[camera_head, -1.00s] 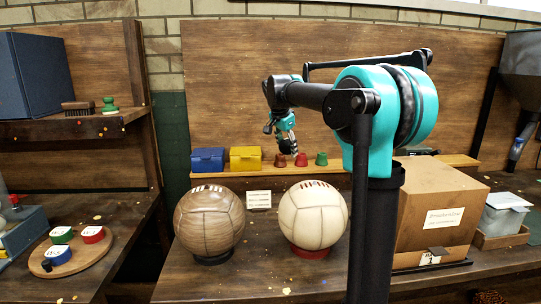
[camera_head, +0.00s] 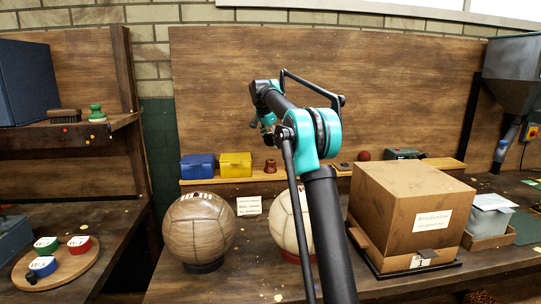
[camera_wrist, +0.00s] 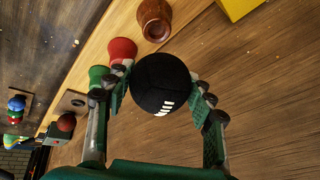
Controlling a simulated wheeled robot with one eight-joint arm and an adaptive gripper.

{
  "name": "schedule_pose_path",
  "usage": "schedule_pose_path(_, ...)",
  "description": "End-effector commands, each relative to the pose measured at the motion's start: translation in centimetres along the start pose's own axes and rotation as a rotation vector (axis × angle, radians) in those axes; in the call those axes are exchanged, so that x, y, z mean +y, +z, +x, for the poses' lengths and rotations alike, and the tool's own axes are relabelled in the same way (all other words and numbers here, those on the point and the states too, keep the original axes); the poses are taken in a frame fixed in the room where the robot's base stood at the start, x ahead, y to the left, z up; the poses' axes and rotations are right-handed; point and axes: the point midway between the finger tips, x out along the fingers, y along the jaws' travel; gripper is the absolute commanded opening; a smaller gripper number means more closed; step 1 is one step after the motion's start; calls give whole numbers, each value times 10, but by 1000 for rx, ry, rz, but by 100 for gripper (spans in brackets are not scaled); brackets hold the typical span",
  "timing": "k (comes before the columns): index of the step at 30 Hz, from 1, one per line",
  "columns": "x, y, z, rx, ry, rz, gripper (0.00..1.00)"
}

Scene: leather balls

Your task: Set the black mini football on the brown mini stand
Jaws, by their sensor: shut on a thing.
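The black mini football (camera_wrist: 160,82) is a dark ball with a few white stripes. My gripper (camera_wrist: 161,92) is shut on it, with one finger on each side, in the wrist view. The brown mini stand (camera_wrist: 155,18) is a small round wooden cup just beyond the ball. It also shows in the head view (camera_head: 270,166), on the wooden ledge, with nothing on it. A red stand (camera_wrist: 122,50) and a green stand (camera_wrist: 97,75) are beside the ball in the wrist view; my arm hides them in the head view.
A yellow box (camera_head: 235,165) and a blue box (camera_head: 197,166) stand on the ledge left of the brown stand. A dark red ball (camera_head: 363,155) is farther right. Two large leather balls (camera_head: 200,226) and a cardboard box (camera_head: 410,215) stand in front of the ledge.

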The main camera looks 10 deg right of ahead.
Motion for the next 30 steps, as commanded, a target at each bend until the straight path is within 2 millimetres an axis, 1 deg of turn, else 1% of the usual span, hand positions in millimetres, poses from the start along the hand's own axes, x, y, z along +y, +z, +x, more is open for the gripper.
schedule_pose_path(2, -6, -3, 5, 0, 0, 0, 22)
schedule_pose_path(6, 0, 6, 22, 0, 0, 0, 22)
schedule_pose_path(14, 3, 12, 38, 0, 0, 0, 22)
schedule_pose_path(19, 8, 21, 59, 0, 0, 0, 22)
schedule_pose_path(21, 6, 22, 66, 0, 0, 0, 22)
schedule_pose_path(30, 6, 23, 68, 0, 0, 0, 22)
